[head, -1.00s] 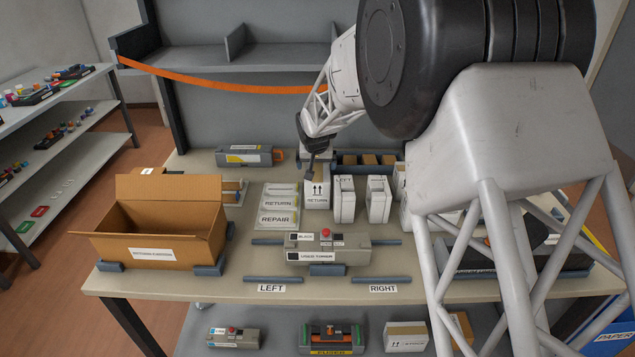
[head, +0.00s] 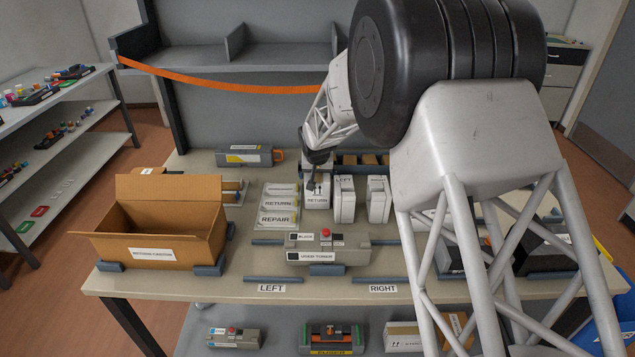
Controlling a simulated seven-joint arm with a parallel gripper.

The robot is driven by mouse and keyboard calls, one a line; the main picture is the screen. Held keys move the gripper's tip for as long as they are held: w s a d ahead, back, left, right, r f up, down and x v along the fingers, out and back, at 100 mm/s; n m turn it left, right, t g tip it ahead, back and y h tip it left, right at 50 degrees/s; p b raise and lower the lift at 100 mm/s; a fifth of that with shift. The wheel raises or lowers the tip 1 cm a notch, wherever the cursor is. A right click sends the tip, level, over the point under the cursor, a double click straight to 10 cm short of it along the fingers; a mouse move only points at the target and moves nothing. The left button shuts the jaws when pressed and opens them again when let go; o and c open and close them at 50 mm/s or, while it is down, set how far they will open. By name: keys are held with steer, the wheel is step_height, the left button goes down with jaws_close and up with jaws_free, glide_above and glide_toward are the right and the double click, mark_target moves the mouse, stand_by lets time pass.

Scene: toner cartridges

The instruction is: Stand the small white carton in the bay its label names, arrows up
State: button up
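The small white carton (head: 317,202) stands upright near the middle of the bench, its front label reading RETURN. Upward arrows on its face are now partly covered by my gripper. My gripper (head: 315,182) is at the carton's upper part, coming down from above. Its fingertips are small and dark, so whether they are open or closed on the carton is not clear. To the left are two flat, pale labelled places, RETURN (head: 278,203) and REPAIR (head: 274,219).
Two white upright pieces, one marked LEFT (head: 344,202), stand close right of the carton. A grey toner unit (head: 327,249) with a red button lies in front. An open cardboard box (head: 155,254) is at left. A grey cartridge (head: 245,156) lies behind.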

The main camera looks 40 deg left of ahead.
steer(key=shift+f, duration=0.1)
stand_by(0.8)
steer(key=c, duration=1.1)
steer(key=shift+o, duration=0.2)
step_height(320, 180, up, 18)
steer(key=s+d, duration=1.2)
steer(key=shift+s+d+r, duration=0.2)
steer(key=shift+s+d, duration=0.1)
steer(key=shift+s, duration=0.1)
stand_by(0.5)
